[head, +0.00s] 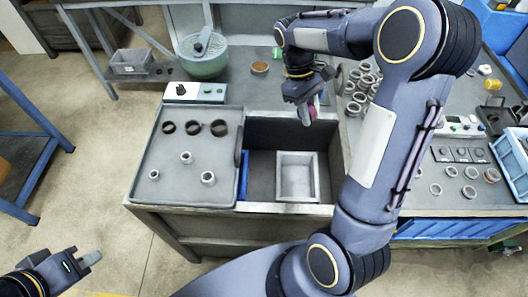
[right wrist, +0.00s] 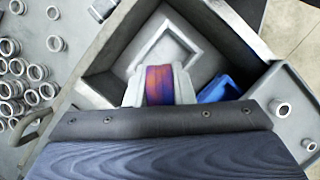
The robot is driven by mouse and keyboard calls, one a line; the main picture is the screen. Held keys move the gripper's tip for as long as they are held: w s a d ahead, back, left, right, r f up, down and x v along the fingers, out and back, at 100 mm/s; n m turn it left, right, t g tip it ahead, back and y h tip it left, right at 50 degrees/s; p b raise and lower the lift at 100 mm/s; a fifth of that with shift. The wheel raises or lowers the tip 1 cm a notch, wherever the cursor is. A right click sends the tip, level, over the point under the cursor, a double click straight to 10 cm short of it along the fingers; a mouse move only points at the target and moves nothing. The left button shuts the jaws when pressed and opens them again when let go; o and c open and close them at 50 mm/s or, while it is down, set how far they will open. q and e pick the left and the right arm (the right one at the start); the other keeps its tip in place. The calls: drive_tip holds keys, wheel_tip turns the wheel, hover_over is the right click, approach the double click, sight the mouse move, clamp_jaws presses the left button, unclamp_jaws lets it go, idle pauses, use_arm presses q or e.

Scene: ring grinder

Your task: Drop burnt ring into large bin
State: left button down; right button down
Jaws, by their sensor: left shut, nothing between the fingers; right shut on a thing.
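The burnt ring (head: 313,106), a band with blue, purple and red tints, is held in my right gripper (head: 308,112). In the right wrist view the ring (right wrist: 159,85) sits between the two pale fingertips. The gripper is shut on it, above the back part of a large grey open bin (head: 333,150) sunk in the bench. The bin's wall also shows in the right wrist view (right wrist: 108,45). My left gripper (head: 92,259) is shut and empty, low at the left over the floor, away from the bench.
Inside the large bin are a smaller pale square tray (head: 297,196) and a blue container (head: 243,176). Left of it a grey panel (head: 165,150) carries dark rings and small metal rings. Several metal rings (head: 362,88) lie at the right. A green bowl (head: 204,66) stands behind.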

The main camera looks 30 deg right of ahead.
drive_tip(key=shift+w+f+b, duration=0.1)
drive_tip(key=shift+f+b, duration=0.2)
drive_tip(key=shift+f, duration=0.05)
wheel_tip(320, 180, down, 5)
drive_tip(key=b, duration=0.4)
drive_tip(key=shift+f+b, duration=0.1)
drive_tip(key=shift+b, duration=0.25)
drive_tip(key=c, duration=1.2)
unclamp_jaws()
drive_tip(key=shift+o, duration=0.2)
drive_tip(key=v, duration=0.7)
drive_tip(key=shift+r, duration=0.4)
